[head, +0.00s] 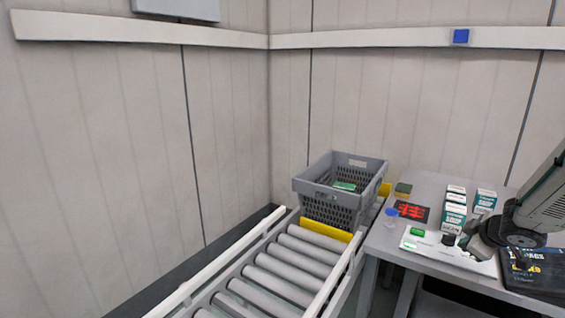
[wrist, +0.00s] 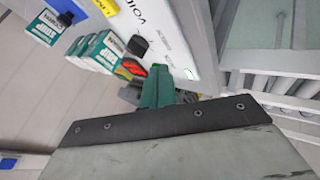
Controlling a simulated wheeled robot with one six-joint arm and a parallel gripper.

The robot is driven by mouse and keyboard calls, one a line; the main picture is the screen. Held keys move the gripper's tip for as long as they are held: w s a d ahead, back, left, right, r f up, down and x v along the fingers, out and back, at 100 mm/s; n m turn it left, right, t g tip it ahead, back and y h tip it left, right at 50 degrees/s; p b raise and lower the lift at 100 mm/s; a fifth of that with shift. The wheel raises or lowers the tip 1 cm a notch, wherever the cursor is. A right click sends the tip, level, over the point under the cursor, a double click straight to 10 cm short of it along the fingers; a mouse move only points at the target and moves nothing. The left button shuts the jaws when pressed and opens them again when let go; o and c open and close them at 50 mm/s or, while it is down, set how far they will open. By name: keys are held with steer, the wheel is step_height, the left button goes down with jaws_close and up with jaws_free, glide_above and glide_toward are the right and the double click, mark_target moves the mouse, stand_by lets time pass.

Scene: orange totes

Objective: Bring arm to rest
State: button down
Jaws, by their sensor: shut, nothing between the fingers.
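My arm comes in from the right edge of the head view, over the grey table (head: 385,240). My gripper (head: 466,240) is at the arm's lower end, pointing down and left above the table's front part. It is shut with nothing held. It overlaps the white sheet and a small black object (head: 448,239) in the picture; I cannot tell whether it touches either. In the wrist view, a dark plate with screws and a pale grey surface fill the lower part, and my fingertips cannot be made out.
Several white-and-green boxes (head: 454,214) stand on the table near my gripper, with a black box (head: 540,272) at right. A grey crate (head: 360,209) stands at the end of the roller conveyor (head: 290,262), holding a green-and-white item (head: 345,186). The near rollers are empty.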

steer(key=s+r+m+g+h, duration=0.3)
steer(key=s+m, duration=0.1)
steer(key=s, duration=0.3)
steer(key=s+r+m+g+h, duration=0.2)
steer(key=s+m+g, duration=0.15)
steer(key=s, duration=0.35)
steer(key=s+a+r+m+y, duration=0.1)
steer(key=s+a+r+y, duration=0.2)
steer(key=s+a, duration=0.6)
steer(key=s+a+r+y, duration=0.2)
steer(key=s+a+r, duration=0.3)
steer(key=s+a, duration=0.4)
steer(key=a, duration=0.4)
steer(key=shift+s+a+r+m+g+y, duration=0.15)
steer(key=shift+s+m+g+y, duration=0.2)
steer(key=shift+s+y, duration=0.05)
